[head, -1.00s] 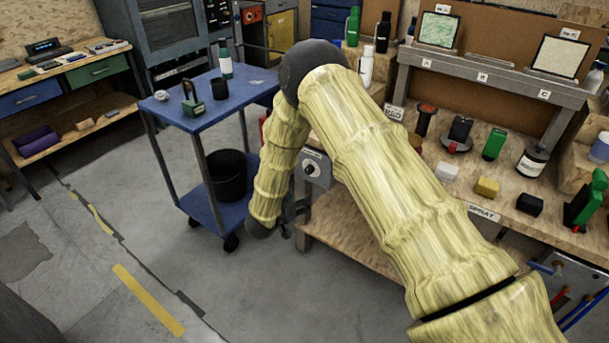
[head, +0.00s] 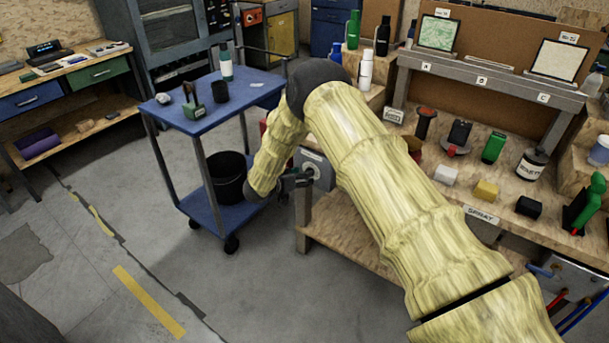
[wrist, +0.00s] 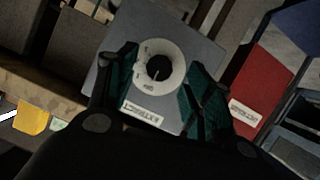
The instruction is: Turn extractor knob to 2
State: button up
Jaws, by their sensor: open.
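The extractor knob (wrist: 158,68) is black, on a round white dial (wrist: 174,54) with small marks. The dial sits on a grey panel (wrist: 103,72) whose label (wrist: 153,113) appears upside down. I cannot read which mark the knob points to. In the wrist view my gripper (wrist: 160,84) is open, with one dark green finger to each side of the dial and the knob between them in the picture. I see no contact with the knob. In the head view my gripper (head: 298,179) is beside the grey panel (head: 319,161) at the bench's left end, partly covering it.
A blue cart (head: 190,122) stands left of my forearm, with a black bucket (head: 226,176) on its lower shelf. The workbench (head: 340,226) with several items is to the right. A red object (wrist: 262,84) is right of the panel in the wrist view.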

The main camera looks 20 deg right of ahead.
jog(key=shift+x, duration=1.2)
jog(key=c, duration=1)
jog(key=shift+s+d+f+m+t+y+b, duration=0.1)
jog(key=shift+m+t+y+b, duration=0.4)
jog(key=shift+m+t+b, duration=1)
jog(key=shift+s+f+m+t+y+b, duration=0.15)
jog(key=shift+m+t+y+b, duration=0.45)
jog(key=shift+m+b, duration=1.7)
jog(key=shift+s+d+f+m+t+y+b, duration=0.1)
jog(key=shift+m+t+y+b, duration=0.3)
jog(key=shift+m+t+b, duration=1.1)
jog(key=shift+a+m+g+b, duration=0.1)
jog(key=shift+m+g+b, duration=0.25)
jog(key=shift+b, duration=0.45)
